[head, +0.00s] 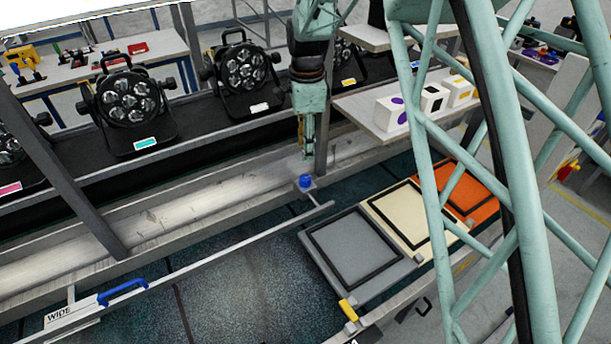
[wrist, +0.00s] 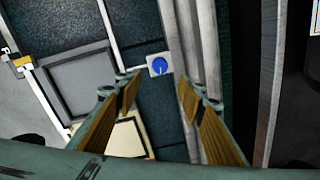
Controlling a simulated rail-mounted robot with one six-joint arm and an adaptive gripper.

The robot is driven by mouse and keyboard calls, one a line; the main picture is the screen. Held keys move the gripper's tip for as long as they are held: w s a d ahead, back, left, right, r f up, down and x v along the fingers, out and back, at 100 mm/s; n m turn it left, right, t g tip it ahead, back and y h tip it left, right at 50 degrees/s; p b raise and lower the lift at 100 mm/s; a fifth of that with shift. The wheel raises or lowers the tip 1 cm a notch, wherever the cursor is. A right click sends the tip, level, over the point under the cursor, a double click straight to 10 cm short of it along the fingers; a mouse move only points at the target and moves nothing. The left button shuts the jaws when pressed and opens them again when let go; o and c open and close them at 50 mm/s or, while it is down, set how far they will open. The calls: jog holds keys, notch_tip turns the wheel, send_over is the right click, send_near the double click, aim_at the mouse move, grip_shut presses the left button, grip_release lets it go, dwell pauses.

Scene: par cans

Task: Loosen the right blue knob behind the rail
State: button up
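The blue knob (head: 305,181) sits on a small grey bracket at the right end of the long thin rail (head: 235,240). In the wrist view the same blue knob (wrist: 159,67) shows from above as a round blue face with a pale mark on it, on a light square plate. My gripper (head: 307,152) hangs above the knob in the head view. In the wrist view my gripper (wrist: 157,92) has its two wood-coloured finger pads spread wide, with the knob visible in the gap beyond the tips. Nothing is between the fingers, and they are apart from the knob.
A blue handle (head: 122,290) and a "WIDE" sign (head: 68,315) are at the rail's left end. Grey (head: 345,275), cream (head: 385,208) and orange (head: 466,188) framed panels lie right of the knob. Black par cans (head: 128,103) line the back. A shelf (head: 365,112) holds white boxes.

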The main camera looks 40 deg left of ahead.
aim_at(305, 178)
jog(key=shift+w+a+f+b, duration=0.15)
jog(key=shift+f+b, duration=0.2)
jog(key=shift+f, duration=3)
jog(key=shift+w+a+f+b, duration=0.1)
jog(key=shift+f+b, duration=0.2)
jog(key=shift+f, duration=3.05)
jog(key=shift+c, duration=0.5)
jog(key=c, duration=0.7)
